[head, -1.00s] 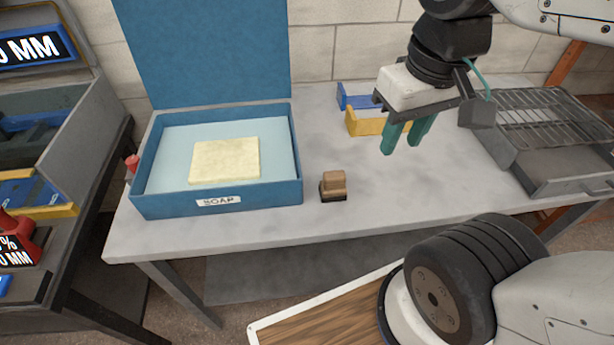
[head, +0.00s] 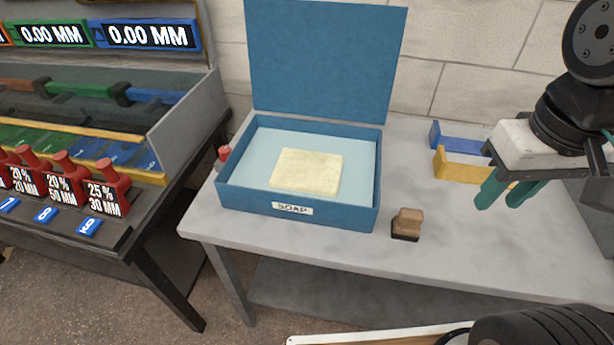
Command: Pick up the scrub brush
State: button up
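The scrub brush (head: 407,224) is a small block with a tan wooden top and dark bristles below. It sits on the grey bench top (head: 330,238), just right of the front right corner of the blue soap box. My gripper (head: 500,196) has green fingers pointing down. It hangs to the right of the brush and higher up, apart from it. The two fingers show a gap between them with nothing held.
The open blue box (head: 230,200), labelled SOAP, holds a pale yellow slab (head: 306,171). Blue (head: 462,142) and yellow (head: 455,168) brackets lie behind my gripper. A side bench with red weights (head: 107,187) stands at left. Bench top around the brush is clear.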

aim_at(405, 226)
jog(key=k, duration=0.45)
jog(key=z, duration=1.4)
jog(key=i, duration=0.2)
jog(key=u, duration=2.55)
